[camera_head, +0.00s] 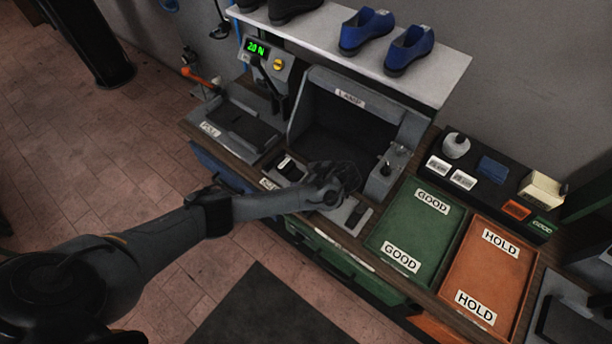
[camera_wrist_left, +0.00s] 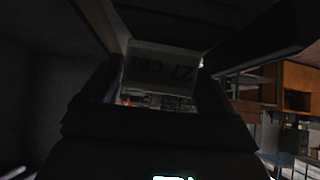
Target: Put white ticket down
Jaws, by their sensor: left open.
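A pale ticket marked "27 cm" (camera_wrist_left: 162,68), its print upside down, shows in the dark left wrist view, between the finger shapes. Whether it touches either finger is too dark to tell. My left gripper (camera_head: 340,182) is open, low in front of the lamp booth (camera_head: 343,125), near the bench's front edge. In the head view I cannot make out the ticket at the gripper. Two white tickets (camera_head: 450,172) lie in the black organiser (camera_head: 482,200) at the right. My right gripper is not in view.
The green GOOD tray (camera_head: 421,228) and orange HOLD tray (camera_head: 490,267) are empty, right of my gripper. Blue shoes (camera_head: 388,42) sit on the shelf (camera_head: 330,32). A white-topped dark fixture (camera_head: 289,166) lies left of my gripper.

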